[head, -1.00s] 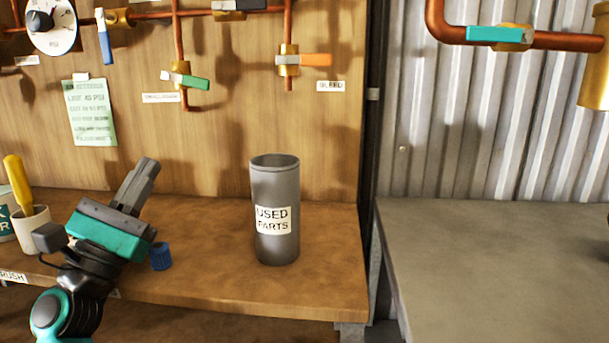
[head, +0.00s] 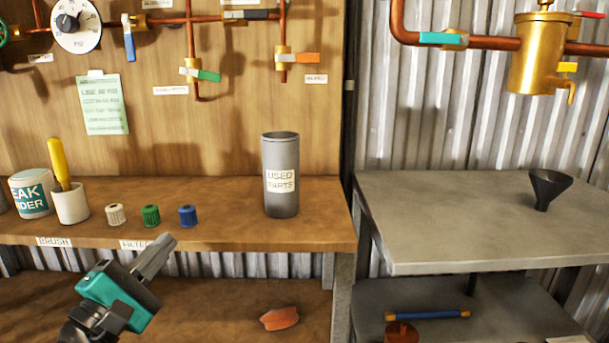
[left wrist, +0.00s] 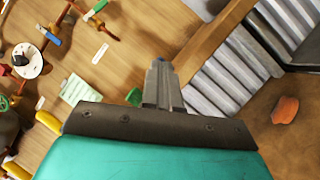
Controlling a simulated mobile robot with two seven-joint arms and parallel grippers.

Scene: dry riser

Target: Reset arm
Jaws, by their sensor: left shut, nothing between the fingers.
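My left gripper (head: 157,255) is at the lower left of the head view, in front of the wooden shelf's front edge. Its dark fingers are together with nothing between them, pointing up and to the right. In the left wrist view the closed fingers (left wrist: 162,85) point up the picture, with the pipe board beyond them. My right gripper is in neither view.
A grey USED PARTS tube (head: 281,196) stands on the wooden shelf (head: 225,218). White, green and blue caps (head: 187,216) stand left of it. An orange-red piece (head: 279,318) lies on the lower shelf. A black funnel (head: 547,188) stands on the grey table (head: 440,225).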

